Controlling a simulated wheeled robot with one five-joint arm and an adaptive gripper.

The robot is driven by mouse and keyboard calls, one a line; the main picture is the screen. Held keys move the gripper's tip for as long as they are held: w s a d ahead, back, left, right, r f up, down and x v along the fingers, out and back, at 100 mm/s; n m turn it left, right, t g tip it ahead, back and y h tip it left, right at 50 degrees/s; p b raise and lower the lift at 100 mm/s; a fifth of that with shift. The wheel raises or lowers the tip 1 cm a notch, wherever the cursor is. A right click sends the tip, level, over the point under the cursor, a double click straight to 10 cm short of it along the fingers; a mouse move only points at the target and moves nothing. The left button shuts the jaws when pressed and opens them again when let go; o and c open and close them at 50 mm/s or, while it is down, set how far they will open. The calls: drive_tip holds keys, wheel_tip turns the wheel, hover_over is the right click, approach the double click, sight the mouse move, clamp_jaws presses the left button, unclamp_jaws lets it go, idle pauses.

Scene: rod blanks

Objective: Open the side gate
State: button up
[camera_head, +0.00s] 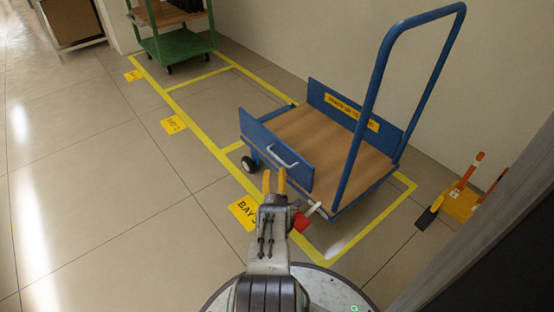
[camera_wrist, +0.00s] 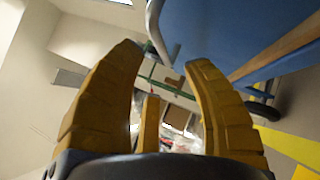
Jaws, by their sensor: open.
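The side gate (camera_head: 256,146) is a blue panel standing upright along the near left side of a blue trolley with a wooden deck (camera_head: 330,142). A pale bar handle (camera_head: 283,157) is fixed to its outer face. My gripper (camera_head: 274,179) is open, its yellow fingers just below the handle in the head view. The handle (camera_wrist: 157,32) runs down from the top towards the gap between the fingertips, and the blue gate (camera_wrist: 225,35) fills the upper right. Contact cannot be told.
A red and white part (camera_head: 302,220) is beside my gripper at the trolley's near corner. The trolley's tall blue push bar (camera_head: 375,90) rises right. A green cart (camera_head: 178,44) stands behind. An orange-and-yellow stand (camera_head: 461,200) is at right. Floor to the left is clear.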

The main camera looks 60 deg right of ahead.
sight(277, 157)
drive_tip(key=shift+b+x, duration=0.65)
drive_tip(key=shift+x, duration=2.7)
drive_tip(key=shift+c, duration=0.3)
clamp_jaws()
